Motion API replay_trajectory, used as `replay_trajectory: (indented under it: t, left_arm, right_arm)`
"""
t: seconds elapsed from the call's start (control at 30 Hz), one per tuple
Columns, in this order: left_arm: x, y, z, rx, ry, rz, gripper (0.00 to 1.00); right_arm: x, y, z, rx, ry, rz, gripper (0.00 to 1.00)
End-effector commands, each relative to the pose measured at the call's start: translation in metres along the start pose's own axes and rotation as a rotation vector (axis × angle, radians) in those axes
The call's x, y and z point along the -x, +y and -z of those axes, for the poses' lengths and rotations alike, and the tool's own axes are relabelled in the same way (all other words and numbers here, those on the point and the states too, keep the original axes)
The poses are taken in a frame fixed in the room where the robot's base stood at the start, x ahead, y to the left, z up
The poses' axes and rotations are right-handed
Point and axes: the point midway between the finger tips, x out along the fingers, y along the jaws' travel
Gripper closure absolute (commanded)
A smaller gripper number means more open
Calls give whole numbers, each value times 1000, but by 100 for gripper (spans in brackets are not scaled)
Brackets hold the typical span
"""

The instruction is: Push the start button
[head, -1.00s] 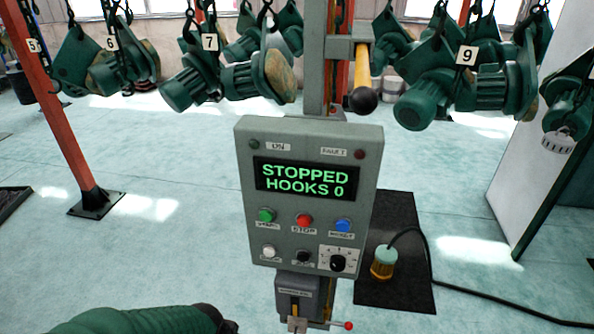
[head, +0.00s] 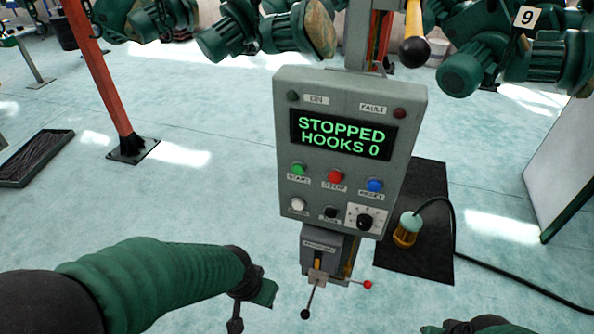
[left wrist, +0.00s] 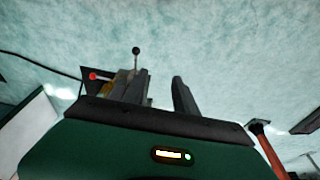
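The green start button (head: 299,168) is at the left of the upper button row on a grey control box (head: 409,120). A label sits under it. The display (head: 343,138) reads STOPPED, HOOKS 0. My left gripper (head: 254,297) is below and left of the box, apart from the button. In the left wrist view its two dark fingers (left wrist: 158,88) stand apart with no object clearly between them. My right gripper (head: 470,325) only partly shows at the bottom edge, so its fingers cannot be judged.
A red stop button (head: 335,177) and a blue button (head: 374,185) share the row. White and black buttons and a dial (head: 365,221) sit below. A lever unit (head: 322,249) hangs under the box. Green motors (head: 290,27) hang above. A lamp-like object (head: 407,231) stands on a dark mat.

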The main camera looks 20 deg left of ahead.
Motion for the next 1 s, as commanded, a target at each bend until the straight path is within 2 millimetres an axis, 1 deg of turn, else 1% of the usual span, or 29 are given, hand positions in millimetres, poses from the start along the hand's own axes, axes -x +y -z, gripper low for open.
replay_trajectory:
  t: [0.03,0.23,1.0]
  left_arm:
    - [0,0,0,0,0,0,73]
    - [0,0,0,0,0,0,99]
    - [0,0,0,0,0,0,100]
  right_arm:
    - [0,0,0,0,0,0,100]
    - [0,0,0,0,0,0,100]
    - [0,0,0,0,0,0,100]
